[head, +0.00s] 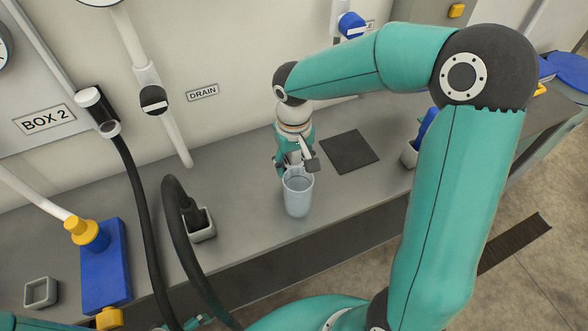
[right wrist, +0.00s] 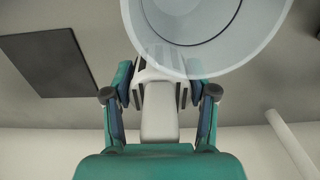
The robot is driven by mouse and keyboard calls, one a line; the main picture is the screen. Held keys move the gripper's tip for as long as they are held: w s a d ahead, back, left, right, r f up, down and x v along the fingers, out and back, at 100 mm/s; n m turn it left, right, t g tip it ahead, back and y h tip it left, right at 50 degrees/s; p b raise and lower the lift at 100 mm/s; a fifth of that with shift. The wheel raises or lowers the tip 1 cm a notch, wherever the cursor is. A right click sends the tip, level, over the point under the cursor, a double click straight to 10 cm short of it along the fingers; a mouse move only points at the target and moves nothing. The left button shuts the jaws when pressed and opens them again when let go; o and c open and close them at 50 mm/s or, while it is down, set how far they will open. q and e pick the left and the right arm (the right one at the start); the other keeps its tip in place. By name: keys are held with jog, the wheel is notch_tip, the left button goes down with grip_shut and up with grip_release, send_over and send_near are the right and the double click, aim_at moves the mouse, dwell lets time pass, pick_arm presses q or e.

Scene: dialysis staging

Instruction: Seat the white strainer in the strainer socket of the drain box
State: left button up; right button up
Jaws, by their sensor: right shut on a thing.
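I cannot pick out a white strainer or a strainer socket. A DRAIN label (head: 202,92) is on the wall beside a white pipe (head: 172,125).
A dark square mat (head: 350,151) lies right of the cup. A black hose (head: 168,215) loops beside a grey holder (head: 202,228). A blue block (head: 103,270) with yellow fittings and a small grey square tray (head: 40,293) are at left. Bare bench lies behind the cup.

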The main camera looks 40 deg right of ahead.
jog(key=shift+f, duration=1.65)
jog(key=shift+f, duration=0.15)
jog(key=o, duration=1.2)
